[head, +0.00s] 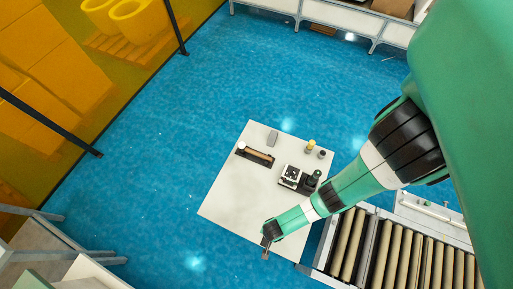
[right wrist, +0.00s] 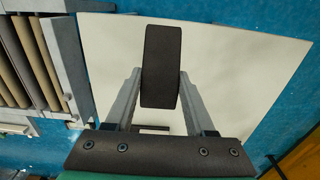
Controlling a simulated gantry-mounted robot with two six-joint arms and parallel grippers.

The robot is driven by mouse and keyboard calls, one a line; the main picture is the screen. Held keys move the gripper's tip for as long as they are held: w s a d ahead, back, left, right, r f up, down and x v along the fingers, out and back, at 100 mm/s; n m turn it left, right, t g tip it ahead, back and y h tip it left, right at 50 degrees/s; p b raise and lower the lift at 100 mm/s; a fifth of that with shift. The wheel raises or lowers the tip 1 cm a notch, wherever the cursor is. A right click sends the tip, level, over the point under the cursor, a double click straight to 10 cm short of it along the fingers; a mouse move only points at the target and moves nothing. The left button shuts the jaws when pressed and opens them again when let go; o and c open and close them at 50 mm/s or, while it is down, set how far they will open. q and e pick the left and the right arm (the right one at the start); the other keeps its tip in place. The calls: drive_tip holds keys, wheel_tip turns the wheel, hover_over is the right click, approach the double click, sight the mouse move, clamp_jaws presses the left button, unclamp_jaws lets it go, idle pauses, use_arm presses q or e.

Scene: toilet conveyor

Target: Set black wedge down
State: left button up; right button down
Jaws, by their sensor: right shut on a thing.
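The black wedge (right wrist: 161,65) is a dark block between the two grey fingers of my right gripper (right wrist: 160,82) in the right wrist view. The gripper is shut on it, and the white tabletop (right wrist: 225,60) lies behind it. In the head view my right gripper (head: 267,243) is over the near edge of the white table (head: 235,195). The wedge is too small there to make out clearly. I cannot tell whether it touches the table. My left gripper is not in view.
A grey block (head: 272,138), a brown roller on a dark holder (head: 256,156), a black-and-white device (head: 291,176), dark bottle (head: 314,178) and yellow-topped bottle (head: 310,146) stand on the table. A roller conveyor (head: 398,250) is at right. The table's left and near parts are clear.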

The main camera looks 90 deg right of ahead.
drive_tip(key=shift+a+r, duration=0.1)
drive_tip(key=shift+a, duration=0.1)
wheel_tip(320, 180, up, 12)
drive_tip(key=p, duration=1.1)
drive_tip(key=shift+f+p, duration=0.25)
drive_tip(key=shift+p, duration=0.05)
drive_tip(key=shift+n, duration=0.5)
drive_tip(key=f+b, duration=0.2)
drive_tip(key=d+f+b, duration=0.1)
drive_tip(key=f+b, duration=0.1)
drive_tip(key=s+d+f+b, duration=0.1)
drive_tip(key=f+b, duration=0.1)
drive_tip(key=b, duration=0.1)
drive_tip(key=shift+f, duration=0.15)
wheel_tip(320, 180, down, 5)
drive_tip(key=s+d+m+b, duration=0.1)
drive_tip(key=s+d+b, duration=0.1)
drive_tip(key=b, duration=0.2)
drive_tip(key=shift+s+d+b, duration=0.2)
drive_tip(key=shift+d+b, duration=0.05)
drive_tip(key=shift+b, duration=0.15)
